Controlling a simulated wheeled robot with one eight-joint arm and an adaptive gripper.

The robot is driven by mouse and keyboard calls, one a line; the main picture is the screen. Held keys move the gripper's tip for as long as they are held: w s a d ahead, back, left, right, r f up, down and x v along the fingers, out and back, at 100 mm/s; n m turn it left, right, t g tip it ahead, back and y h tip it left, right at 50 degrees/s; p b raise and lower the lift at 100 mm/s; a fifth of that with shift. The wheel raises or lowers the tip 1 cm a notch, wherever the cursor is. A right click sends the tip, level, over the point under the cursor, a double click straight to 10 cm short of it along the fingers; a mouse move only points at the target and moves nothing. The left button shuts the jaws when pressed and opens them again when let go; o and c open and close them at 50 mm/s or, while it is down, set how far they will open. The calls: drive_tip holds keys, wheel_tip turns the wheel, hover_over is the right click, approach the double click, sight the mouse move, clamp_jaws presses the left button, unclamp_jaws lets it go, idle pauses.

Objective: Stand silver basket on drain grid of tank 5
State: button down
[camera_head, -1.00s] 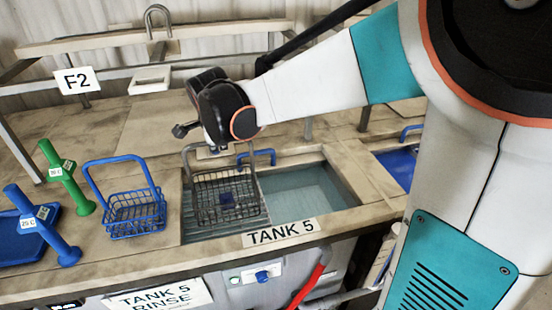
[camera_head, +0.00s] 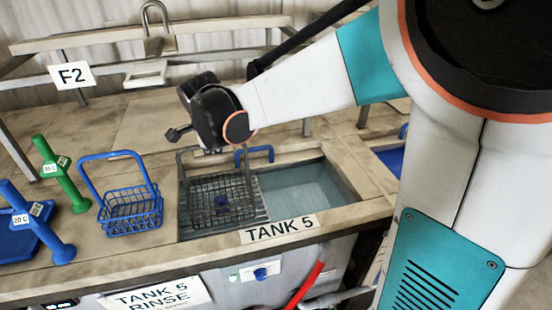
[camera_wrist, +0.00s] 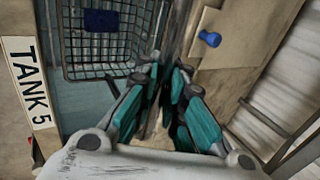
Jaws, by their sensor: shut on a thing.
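The silver basket (camera_head: 221,188) is a dark grey wire basket with a tall handle, hanging roughly upright over the left part of tank 5. A small blue item (camera_head: 222,202) sits in it. My gripper (camera_head: 210,150) is shut on the top of its handle; the grip itself is mostly hidden in the head view. The wrist view shows the fingers (camera_wrist: 167,105) close together, with the basket (camera_wrist: 105,60) beyond them. The ribbed drain grid (camera_head: 262,207) shows under and beside the basket. I cannot tell whether the basket's bottom touches it.
Tank 5's water (camera_head: 305,188) lies right of the grid, with a blue handle (camera_head: 256,151) behind. A blue wire basket (camera_head: 131,208) stands on the counter to the left. Green (camera_head: 63,178) and blue (camera_head: 42,226) posts stand farther left. The TANK 5 label (camera_head: 280,229) marks the front rim.

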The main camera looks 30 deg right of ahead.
drive_tip(key=shift+f+b, duration=1.75)
drive_tip(key=shift+f, duration=0.85)
drive_tip(key=shift+f+b, duration=0.45)
drive_tip(key=shift+f, duration=0.15)
drive_tip(key=c, duration=1.6)
unclamp_jaws()
drive_tip(key=shift+s+r, duration=0.1)
drive_tip(key=v, duration=1.2)
drive_tip(key=s+d+f+n+b, duration=0.1)
drive_tip(key=s+f+n+b, duration=0.3)
drive_tip(key=s+f+n, duration=0.2)
drive_tip(key=s+d+f+n+y+b, duration=0.1)
drive_tip(key=s+f+n+b, duration=0.3)
drive_tip(key=s+f+n, duration=0.3)
drive_tip(key=s+d+f+n+t+b, duration=0.1)
drive_tip(key=s+f+n+b, duration=0.3)
drive_tip(key=s+f+n, duration=0.2)
drive_tip(key=shift+s+d+f+n+y, duration=0.1)
drive_tip(key=shift+s+f+n+y, duration=0.05)
drive_tip(key=shift+s+n, duration=0.35)
drive_tip(key=shift+s+d+f+n+y, duration=0.1)
drive_tip(key=shift+s+f+n+y, duration=0.1)
drive_tip(key=shift+s+n, duration=0.3)
